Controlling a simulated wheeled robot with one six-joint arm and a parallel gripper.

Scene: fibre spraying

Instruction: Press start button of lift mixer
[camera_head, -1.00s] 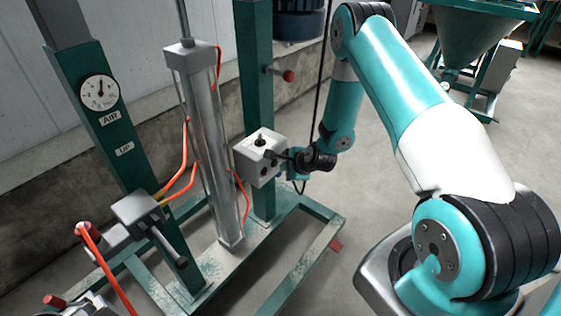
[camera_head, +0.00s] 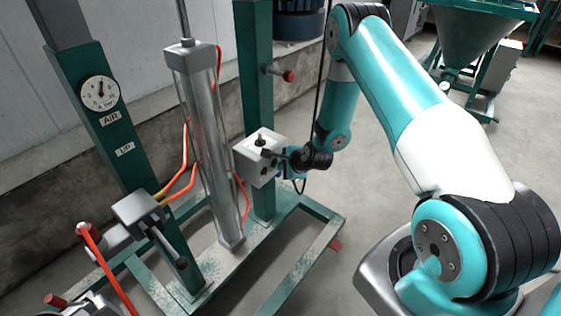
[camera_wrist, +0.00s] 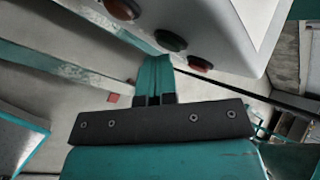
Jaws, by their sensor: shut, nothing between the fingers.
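The lift mixer's control box (camera_head: 258,151) is a white box on a green post. It has a black knob on top and dark buttons on its side. In the wrist view the box (camera_wrist: 225,25) shows a red button (camera_wrist: 121,8), a dark green button (camera_wrist: 170,40) and an orange-red button (camera_wrist: 200,64). My gripper (camera_wrist: 155,62) is shut and empty, with its fingertips just below the dark green button in the picture. I cannot tell whether they touch it. In the head view my gripper (camera_head: 283,160) is at the box's right side, its tips partly hidden.
A metal cylinder (camera_head: 207,140) with orange hoses stands left of the box. A green post with a gauge (camera_head: 99,92) is farther left. The green base frame (camera_head: 310,250) is below. A green hopper (camera_head: 480,45) stands at the back right. Open floor lies between.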

